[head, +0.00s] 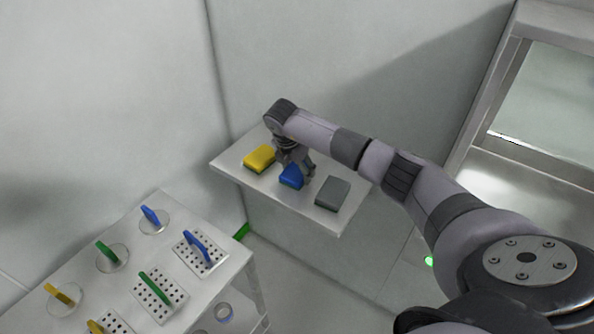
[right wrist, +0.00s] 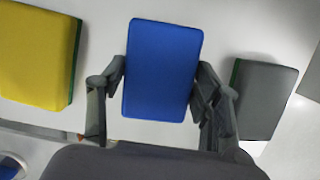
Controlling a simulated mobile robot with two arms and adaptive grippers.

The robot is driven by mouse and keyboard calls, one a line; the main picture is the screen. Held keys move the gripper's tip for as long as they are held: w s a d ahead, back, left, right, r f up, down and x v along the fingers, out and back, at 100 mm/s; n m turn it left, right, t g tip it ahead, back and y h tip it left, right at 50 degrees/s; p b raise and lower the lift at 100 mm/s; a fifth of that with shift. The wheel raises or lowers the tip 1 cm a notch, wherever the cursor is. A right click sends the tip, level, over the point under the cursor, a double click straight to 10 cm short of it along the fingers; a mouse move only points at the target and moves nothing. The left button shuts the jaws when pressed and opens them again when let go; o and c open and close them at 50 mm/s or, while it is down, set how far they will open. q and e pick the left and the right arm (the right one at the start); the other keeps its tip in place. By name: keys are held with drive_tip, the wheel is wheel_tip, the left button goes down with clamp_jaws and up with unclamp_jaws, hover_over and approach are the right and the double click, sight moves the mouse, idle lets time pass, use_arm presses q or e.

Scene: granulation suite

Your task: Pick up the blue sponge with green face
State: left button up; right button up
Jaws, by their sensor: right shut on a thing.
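The blue sponge (head: 291,177) is on the small white wall shelf (head: 325,222), between a yellow sponge and a grey sponge. A thin green edge shows low on it in the head view. My right gripper (head: 296,172) reaches down over it and is shut on it. In the right wrist view the blue sponge (right wrist: 162,70) fills the space between the two fingers (right wrist: 160,90), one against each long side. Its green face is hidden in that view. I cannot tell whether it still touches the shelf. My left gripper is not in view.
The yellow sponge (head: 259,158) lies left of my gripper and the grey sponge (head: 332,194) right of it, both close. A white cart (head: 225,262) with colored-handled discs and perforated plates stands at lower left. Walls back the shelf.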

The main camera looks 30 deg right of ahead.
drive_tip(key=shift+r, duration=0.4)
wheel_tip(320, 180, up, 13)
drive_tip(key=b, duration=0.3)
wheel_tip(320, 180, up, 7)
hover_over(296, 170)
drive_tip(key=shift+s+d+f+b, duration=0.1)
drive_tip(key=shift+f+b, duration=0.05)
drive_tip(key=shift+b, duration=0.25)
drive_tip(key=shift+o, duration=1.4)
drive_tip(key=c, duration=0.4)
drive_tip(key=shift+f, duration=0.1)
